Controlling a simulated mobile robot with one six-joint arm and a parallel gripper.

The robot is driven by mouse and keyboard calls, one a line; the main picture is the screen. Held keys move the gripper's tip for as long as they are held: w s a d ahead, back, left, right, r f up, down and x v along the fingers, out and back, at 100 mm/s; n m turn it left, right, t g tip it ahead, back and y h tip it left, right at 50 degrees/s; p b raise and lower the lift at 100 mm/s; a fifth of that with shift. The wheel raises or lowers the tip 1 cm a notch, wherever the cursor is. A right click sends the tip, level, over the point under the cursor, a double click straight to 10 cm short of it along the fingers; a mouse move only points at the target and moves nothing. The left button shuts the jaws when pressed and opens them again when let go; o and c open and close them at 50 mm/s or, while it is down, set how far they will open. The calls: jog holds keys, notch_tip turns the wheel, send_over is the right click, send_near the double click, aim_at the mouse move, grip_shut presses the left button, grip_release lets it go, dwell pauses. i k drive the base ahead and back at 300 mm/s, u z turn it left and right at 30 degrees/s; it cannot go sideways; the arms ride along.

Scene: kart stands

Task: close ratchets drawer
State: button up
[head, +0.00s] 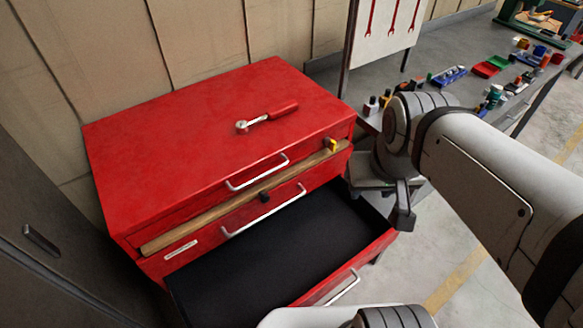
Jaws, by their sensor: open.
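A red tool cabinet (200,130) stands against the panelled wall. Its lower drawer (270,245) is pulled well out and shows an empty-looking black lining. The drawer's red front has a silver handle (343,288), partly cut off by my own body at the bottom. A ratchet (268,117) with a red handle lies on the cabinet top. My gripper (403,218) is open and hangs just off the right front corner of the open drawer. Only part of it shows, and I cannot tell whether it touches the drawer.
The drawers above, with silver handles (257,173), look shut. A grey cabinet (45,260) is at left. Floor shows at right.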

aim_at(297, 255)
jog(key=u, duration=0.8)
jog(key=k, duration=0.95)
jog(key=u, duration=0.2)
jog(key=i, duration=0.45)
jog(key=u, duration=0.05)
